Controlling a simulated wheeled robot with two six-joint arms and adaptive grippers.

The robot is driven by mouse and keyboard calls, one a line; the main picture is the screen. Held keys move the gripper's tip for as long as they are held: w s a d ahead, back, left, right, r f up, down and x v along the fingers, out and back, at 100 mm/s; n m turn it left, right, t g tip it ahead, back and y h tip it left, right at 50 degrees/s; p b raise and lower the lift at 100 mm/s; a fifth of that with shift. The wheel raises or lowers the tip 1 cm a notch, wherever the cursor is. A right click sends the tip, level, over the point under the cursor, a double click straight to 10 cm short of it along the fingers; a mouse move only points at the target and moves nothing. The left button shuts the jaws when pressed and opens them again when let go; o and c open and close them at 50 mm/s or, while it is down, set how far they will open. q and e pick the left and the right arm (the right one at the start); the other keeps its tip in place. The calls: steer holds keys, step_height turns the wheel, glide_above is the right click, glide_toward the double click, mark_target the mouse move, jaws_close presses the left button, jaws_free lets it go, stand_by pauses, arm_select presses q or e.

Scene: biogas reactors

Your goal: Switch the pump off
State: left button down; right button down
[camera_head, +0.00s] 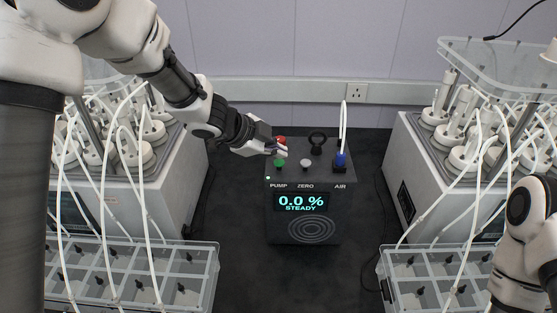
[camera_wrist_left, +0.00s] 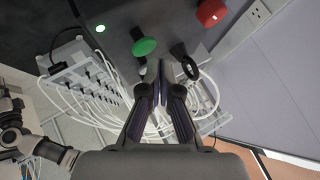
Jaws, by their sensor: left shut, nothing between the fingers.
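The dark pump box (camera_head: 305,229) stands in the middle of the head view, with labels PUMP, ZERO and AIR and a display (camera_head: 301,203) reading 0.0 % STEADY. Above PUMP are a green button (camera_head: 279,162) and, behind it, a red button (camera_head: 281,140). A small green light (camera_head: 268,177) glows near the label. My left gripper (camera_head: 284,151) is shut and empty, its tips between the two buttons in the picture; I cannot tell if they touch. The left wrist view shows the green button (camera_wrist_left: 144,46), red button (camera_wrist_left: 210,12) and shut fingertips (camera_wrist_left: 160,68). My right gripper is out of view.
A grey ZERO button (camera_head: 305,163), a black ring (camera_head: 317,138) and a blue AIR fitting (camera_head: 341,160) with a white tube sit on the box top. Bottle racks with tubes flank it: left unit (camera_head: 180,195), right unit (camera_head: 405,165). Clear trays stand in front at both sides.

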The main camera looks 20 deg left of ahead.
mark_target(277, 163)
arm_select(q)
steer(key=shift+f, duration=0.45)
steer(key=shift+f+b, duration=0.55)
steer(key=shift+b, duration=0.05)
stand_by(0.4)
steer(key=shift+r+p, duration=1.05)
steer(key=shift+p, duration=0.15)
step_height(277, 163, up, 6)
steer(key=p, duration=0.7)
steer(key=shift+r, duration=0.1)
steer(key=shift+f, duration=0.2)
